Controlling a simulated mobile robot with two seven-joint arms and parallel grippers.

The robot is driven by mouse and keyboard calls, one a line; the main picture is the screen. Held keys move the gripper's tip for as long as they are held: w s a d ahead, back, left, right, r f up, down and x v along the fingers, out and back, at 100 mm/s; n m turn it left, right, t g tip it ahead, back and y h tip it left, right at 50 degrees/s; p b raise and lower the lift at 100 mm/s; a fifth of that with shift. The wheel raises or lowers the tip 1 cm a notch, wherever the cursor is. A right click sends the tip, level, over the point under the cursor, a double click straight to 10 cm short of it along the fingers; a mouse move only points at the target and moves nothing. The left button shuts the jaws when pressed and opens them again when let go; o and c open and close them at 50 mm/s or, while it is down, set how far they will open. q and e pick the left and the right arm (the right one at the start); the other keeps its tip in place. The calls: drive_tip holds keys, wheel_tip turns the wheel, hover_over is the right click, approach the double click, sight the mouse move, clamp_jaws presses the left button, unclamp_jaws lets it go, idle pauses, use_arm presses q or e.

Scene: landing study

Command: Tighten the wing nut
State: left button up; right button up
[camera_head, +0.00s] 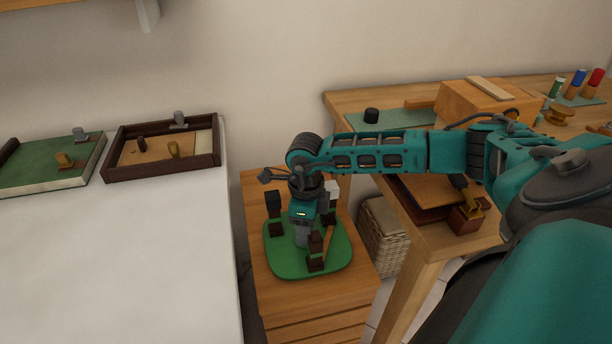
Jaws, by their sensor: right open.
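My right gripper (302,240) points down over a green board (283,263) on a small wooden cabinet. Its jaws are open, and I cannot tell what lies between or behind them. Dark upright pieces stand around it: one behind left (274,212), one in front right (316,252) and one with a pale top (332,192). A thin brown piece (329,239) leans beside the front one. I cannot make out the wing nut for certain; the gripper may hide it. My left gripper is not in view.
A white-topped surface (110,260) at left carries a dark-framed tray (212,160) and a green book-like slab (50,170). At right, a wooden desk (450,245) holds a wooden box (480,100), a dark red block with a brass piece (466,215) and spools. A wicker basket (380,235) stands below.

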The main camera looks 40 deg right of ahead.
wheel_tip(320, 180, up, 13)
drive_tip(key=p, duration=0.2)
drive_tip(key=shift+p, duration=0.4)
idle(0.3)
